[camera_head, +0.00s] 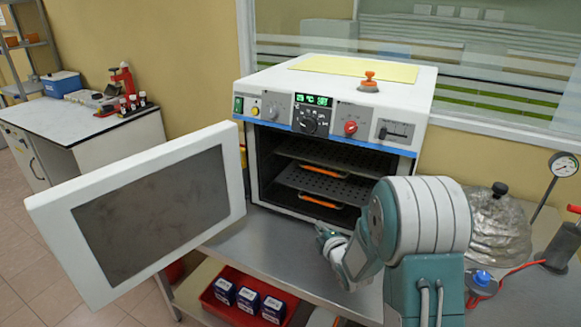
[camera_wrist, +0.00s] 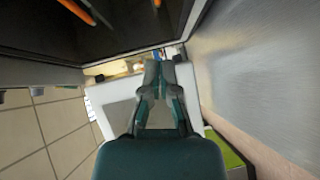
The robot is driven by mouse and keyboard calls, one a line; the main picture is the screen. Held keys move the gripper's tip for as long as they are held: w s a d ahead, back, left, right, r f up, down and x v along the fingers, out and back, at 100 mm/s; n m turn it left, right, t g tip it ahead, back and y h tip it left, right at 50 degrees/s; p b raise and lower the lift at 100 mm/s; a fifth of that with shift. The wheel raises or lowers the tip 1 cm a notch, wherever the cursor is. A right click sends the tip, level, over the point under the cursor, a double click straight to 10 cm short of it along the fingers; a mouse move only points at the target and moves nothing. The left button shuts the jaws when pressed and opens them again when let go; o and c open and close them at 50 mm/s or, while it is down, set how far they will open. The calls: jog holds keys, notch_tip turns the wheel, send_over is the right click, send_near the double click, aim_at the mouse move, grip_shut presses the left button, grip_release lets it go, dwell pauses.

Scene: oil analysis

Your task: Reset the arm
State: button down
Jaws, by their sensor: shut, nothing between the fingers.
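My arm shows at the right of the head view, bent in front of a white oven (camera_head: 420,100). My gripper (camera_head: 326,236) is low in front of the oven's open chamber, near its bottom right. In the wrist view, the fingertips of my gripper (camera_wrist: 160,66) are together with nothing between them. The oven door (camera_head: 45,212) is swung wide open to the left. Inside are perforated shelves (camera_head: 325,184) with orange-edged items (camera_head: 322,201) on or under them. My arm hides part of the oven's lower right.
The oven stands on a grey metal table (camera_head: 255,235). A red tray (camera_head: 208,297) with several small blue and white boxes is below. A metallic flask-like vessel (camera_head: 500,225) and a gauge (camera_head: 563,165) stand at right. A white-topped side bench (camera_head: 70,120) is at left.

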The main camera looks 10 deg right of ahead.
jog(key=s+d+r+m+g+h, duration=0.2)
jog(key=s+r+m+g+h, duration=0.2)
jog(key=s+r+m, duration=0.65)
jog(key=s+a+r+m+g, duration=0.1)
jog(key=s+m+g, duration=0.1)
jog(key=s, duration=0.6)
jog(key=s+r+m+g, duration=0.2)
jog(key=s+m, duration=0.1)
jog(key=s, duration=0.6)
jog(key=s+a+r+m+g, duration=0.1)
jog(key=s+r+m+g, duration=0.1)
jog(key=s, duration=0.6)
jog(key=shift+s+a+r+m+y, duration=0.25)
jog(key=shift+s+a+m+y, duration=0.1)
jog(key=shift+m, duration=0.3)
